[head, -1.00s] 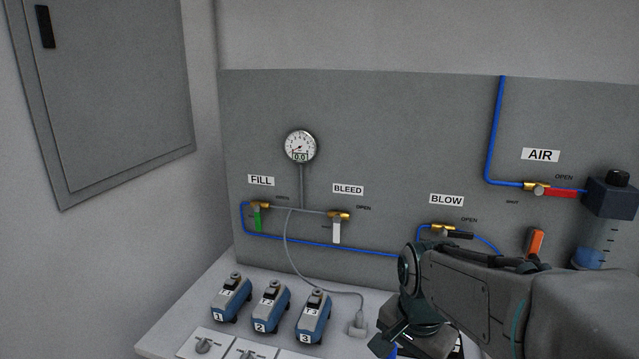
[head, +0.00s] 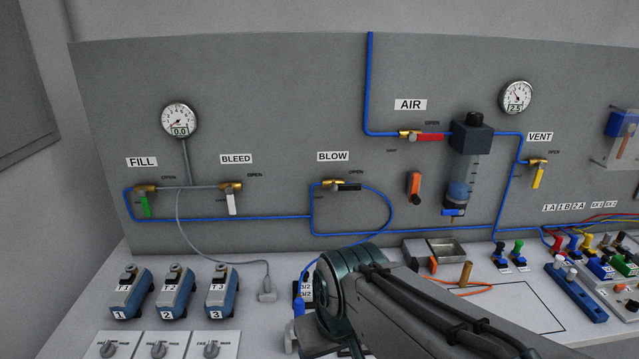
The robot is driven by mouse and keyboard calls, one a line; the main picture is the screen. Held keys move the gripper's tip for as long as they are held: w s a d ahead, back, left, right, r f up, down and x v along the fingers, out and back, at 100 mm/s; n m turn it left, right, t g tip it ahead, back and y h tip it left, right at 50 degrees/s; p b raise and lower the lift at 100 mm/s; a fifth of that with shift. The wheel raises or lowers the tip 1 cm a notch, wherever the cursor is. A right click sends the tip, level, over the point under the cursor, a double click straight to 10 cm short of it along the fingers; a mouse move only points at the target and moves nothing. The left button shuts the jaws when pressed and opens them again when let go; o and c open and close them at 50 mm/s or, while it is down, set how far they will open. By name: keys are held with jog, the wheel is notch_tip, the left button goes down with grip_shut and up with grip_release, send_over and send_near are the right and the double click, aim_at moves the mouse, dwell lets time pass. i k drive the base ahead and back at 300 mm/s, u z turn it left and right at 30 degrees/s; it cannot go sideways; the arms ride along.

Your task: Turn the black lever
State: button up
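The black lever (head: 348,187) is on the brass valve (head: 331,184) under the BLOW label (head: 333,156). It lies level, pointing right from the valve, toward the OPEN mark. A blue hose curves down from the valve's right side. My arm reaches in from the lower right, and its end is low, in front of the bench and below the lever, apart from it. The fingers of my gripper are hidden behind or below my own arm, so I cannot see whether they are open.
The green FILL lever (head: 146,205) and white BLEED lever (head: 232,204) hang down to the left. The red AIR lever (head: 428,137) is level at upper right. An orange-handled item (head: 414,184) hangs right of the black lever. Blue numbered units (head: 174,292) stand on the bench.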

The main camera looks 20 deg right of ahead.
aim_at(333, 186)
jog(key=z, duration=1)
jog(key=i, duration=0.35)
jog(key=u, duration=0.1)
